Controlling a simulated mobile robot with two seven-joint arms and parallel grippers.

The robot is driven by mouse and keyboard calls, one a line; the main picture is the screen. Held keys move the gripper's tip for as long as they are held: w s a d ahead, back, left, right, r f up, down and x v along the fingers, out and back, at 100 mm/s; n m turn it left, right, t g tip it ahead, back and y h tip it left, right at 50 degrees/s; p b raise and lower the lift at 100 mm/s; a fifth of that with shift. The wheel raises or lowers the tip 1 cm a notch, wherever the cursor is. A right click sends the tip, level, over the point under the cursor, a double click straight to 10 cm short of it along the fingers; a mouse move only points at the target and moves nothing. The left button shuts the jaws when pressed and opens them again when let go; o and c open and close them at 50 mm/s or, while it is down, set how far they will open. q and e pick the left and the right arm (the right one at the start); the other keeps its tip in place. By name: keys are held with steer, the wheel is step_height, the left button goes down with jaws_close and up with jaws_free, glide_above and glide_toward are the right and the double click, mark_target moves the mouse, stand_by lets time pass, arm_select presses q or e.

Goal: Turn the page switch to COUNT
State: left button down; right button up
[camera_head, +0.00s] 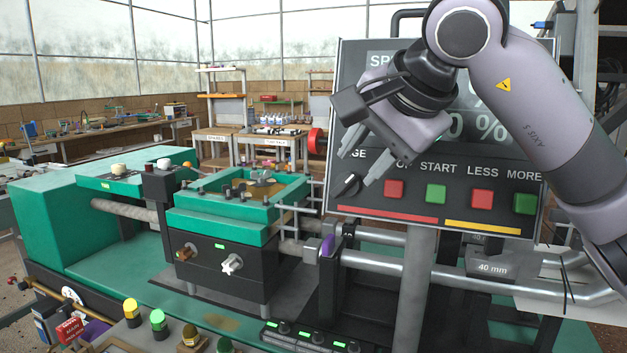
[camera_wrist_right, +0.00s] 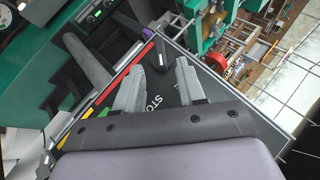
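The page switch (camera_head: 348,185) is a black knob at the left end of the control panel (camera_head: 450,215), under a label partly hidden so only "GE" shows. My right gripper (camera_head: 360,168) is open in front of the panel, with its two grey fingers apart near the knob. In the right wrist view the knob (camera_wrist_right: 160,52) lies just beyond and between the fingertips (camera_wrist_right: 160,66), with nothing held. The panel's screen shows "SP" and "0 %"; my right arm covers the rest. No COUNT text shows. My left gripper is not in view.
Red STOP (camera_head: 394,189), green START (camera_head: 436,193), red LESS (camera_head: 482,200) and green MORE (camera_head: 525,203) buttons sit right of the knob. A green machine (camera_head: 236,210) stands to the left. Metal pipes run below the panel.

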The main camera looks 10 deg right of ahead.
mark_target(349, 180)
steer(key=x, duration=0.6)
steer(key=shift+w+d+f+p, duration=0.15)
steer(key=shift+w+f+p, duration=0.05)
steer(key=shift+w+p, duration=0.2)
steer(key=shift+c, duration=0.3)
jaws_close()
